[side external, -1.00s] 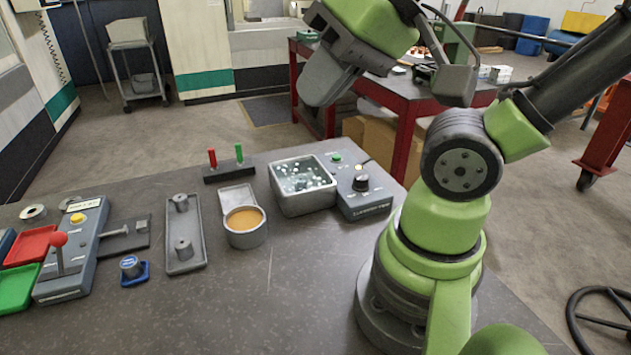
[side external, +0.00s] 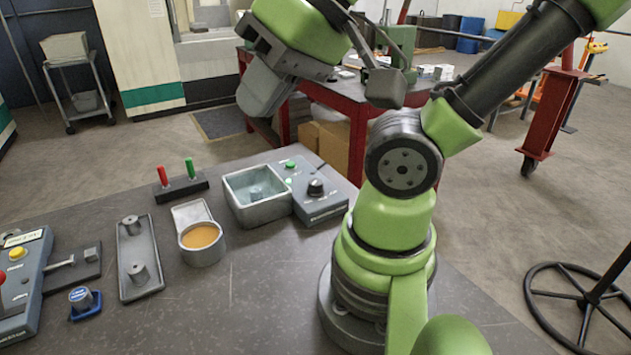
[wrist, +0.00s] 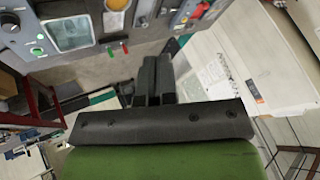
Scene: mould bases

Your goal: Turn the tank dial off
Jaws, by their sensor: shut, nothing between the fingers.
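The tank (side external: 233,203) is a grey open basin with still, clear liquid and a small block inside. Joined to its right is a grey control box (side external: 321,207) with a black dial (side external: 316,187), a green button (side external: 290,164) and a small green light. The dial's pointer is too small to read. My gripper (side external: 258,105) is raised above and behind the tank, apart from the dial. In the wrist view my gripper's fingers (wrist: 153,75) are together and empty. The tank (wrist: 94,28) shows there at upper left.
A round pot (side external: 202,257) of amber liquid, a grey tray (side external: 141,271) with two pegs, and a stand (side external: 180,190) with red and green handles lie left of the tank. A blue-based knob (side external: 83,300) and a lever box (side external: 22,300) are farther left.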

